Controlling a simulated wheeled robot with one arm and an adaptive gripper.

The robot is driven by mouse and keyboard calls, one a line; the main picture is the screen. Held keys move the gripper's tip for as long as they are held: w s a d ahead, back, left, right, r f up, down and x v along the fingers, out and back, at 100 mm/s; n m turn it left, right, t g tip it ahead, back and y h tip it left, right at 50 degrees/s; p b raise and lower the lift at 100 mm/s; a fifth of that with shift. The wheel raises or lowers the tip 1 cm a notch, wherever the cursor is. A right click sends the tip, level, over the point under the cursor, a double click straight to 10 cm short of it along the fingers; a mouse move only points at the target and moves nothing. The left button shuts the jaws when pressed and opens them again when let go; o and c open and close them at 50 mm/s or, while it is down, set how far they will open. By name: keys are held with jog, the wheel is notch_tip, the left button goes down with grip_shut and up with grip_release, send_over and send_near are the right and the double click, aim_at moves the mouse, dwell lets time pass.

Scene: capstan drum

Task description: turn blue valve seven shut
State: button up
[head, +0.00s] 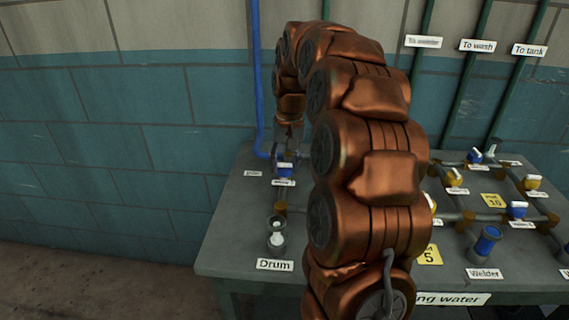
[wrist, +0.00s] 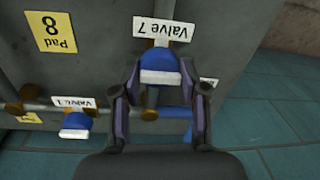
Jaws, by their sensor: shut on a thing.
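The blue valve seven (wrist: 161,64) has a blue body with a white bar across its front, under a white "Valve 7" label (wrist: 163,30) in the wrist view. My gripper (wrist: 161,78) is shut on it, one finger at each side. The handle's angle against its pipe (wrist: 100,108) is hard to judge. In the head view the valve (head: 285,169) is a small blue shape at the bench's back left, beside the foot of a blue upright pipe (head: 257,80). My gripper (head: 288,143) comes down onto it from above, and its fingertips are too small there to make out.
Another blue valve, "Valve 1" (wrist: 76,123), sits left in the wrist view, near a yellow "Pad 8" sign (wrist: 50,32). In the head view, the Drum cup (head: 277,238) stands in front. More blue and yellow valves (head: 517,210) and the Welder fitting (head: 487,242) lie right of my arm.

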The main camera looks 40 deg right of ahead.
jog(key=o, duration=1.1)
jog(key=shift+r, duration=0.1)
jog(key=shift+s+d+r, duration=0.1)
jog(key=shift+d+r, duration=0.05)
jog(key=shift+r, duration=1.8)
jog(key=shift+s+d+r, duration=0.1)
jog(key=shift+d+r, duration=0.05)
jog(key=shift+r, duration=1.85)
jog(key=shift+d+r, duration=0.15)
jog(key=shift+r, duration=1.8)
